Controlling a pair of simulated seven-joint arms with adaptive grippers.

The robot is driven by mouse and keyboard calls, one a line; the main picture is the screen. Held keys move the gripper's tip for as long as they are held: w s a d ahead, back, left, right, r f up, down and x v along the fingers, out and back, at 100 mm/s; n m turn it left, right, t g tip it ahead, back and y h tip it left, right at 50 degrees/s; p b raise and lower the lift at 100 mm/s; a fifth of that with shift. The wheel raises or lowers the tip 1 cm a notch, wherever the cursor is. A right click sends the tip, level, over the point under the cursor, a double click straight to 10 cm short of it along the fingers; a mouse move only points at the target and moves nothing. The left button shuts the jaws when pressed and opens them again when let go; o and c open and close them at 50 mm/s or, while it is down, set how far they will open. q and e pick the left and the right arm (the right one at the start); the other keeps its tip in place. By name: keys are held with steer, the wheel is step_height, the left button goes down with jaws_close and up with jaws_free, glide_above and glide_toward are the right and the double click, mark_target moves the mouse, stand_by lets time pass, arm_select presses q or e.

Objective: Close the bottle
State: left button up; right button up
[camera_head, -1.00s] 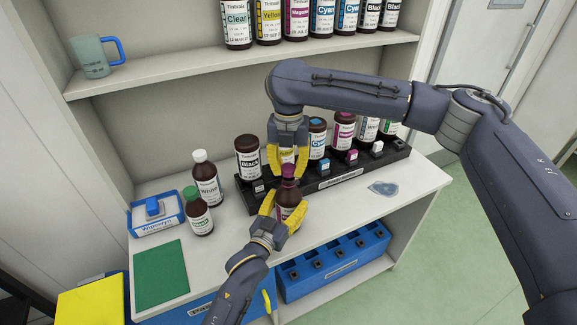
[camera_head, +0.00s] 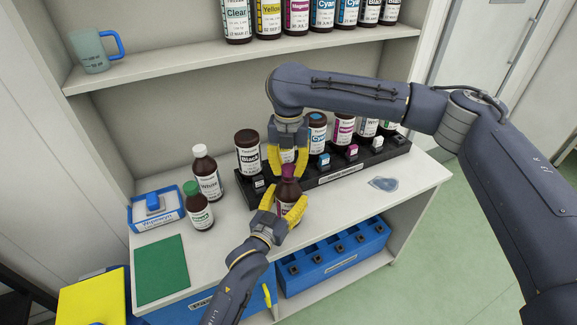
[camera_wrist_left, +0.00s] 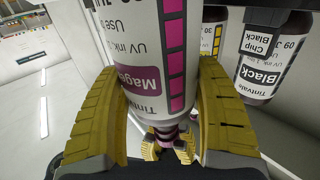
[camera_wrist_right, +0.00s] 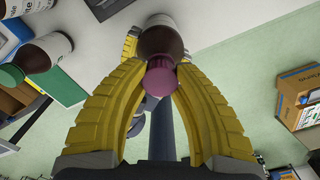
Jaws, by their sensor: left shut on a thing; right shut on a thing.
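A dark brown bottle with a white and magenta label (camera_head: 289,190) is held above the table front by my left gripper (camera_head: 285,206), whose yellow fingers are shut around its body. Its "Magenta" label (camera_wrist_left: 150,70) fills the left wrist view. A magenta cap (camera_wrist_right: 162,78) sits at the bottle's neck, in line with it. My right gripper (camera_head: 288,168) comes from above and is shut on this cap. The bottle's shoulder (camera_wrist_right: 163,42) shows beyond the cap in the right wrist view. The fingers partly hide the joint, so I cannot tell how tight the cap is.
A black rack (camera_head: 335,172) with several bottles stands close behind the grippers. A white-capped bottle (camera_head: 207,175) and a green-capped bottle (camera_head: 199,208) stand to the left, beside a blue wipe box (camera_head: 155,209). A green mat (camera_head: 161,268) lies front left. A blue puddle-like patch (camera_head: 383,183) lies right.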

steer(key=shift+f, duration=0.6)
stand_by(0.4)
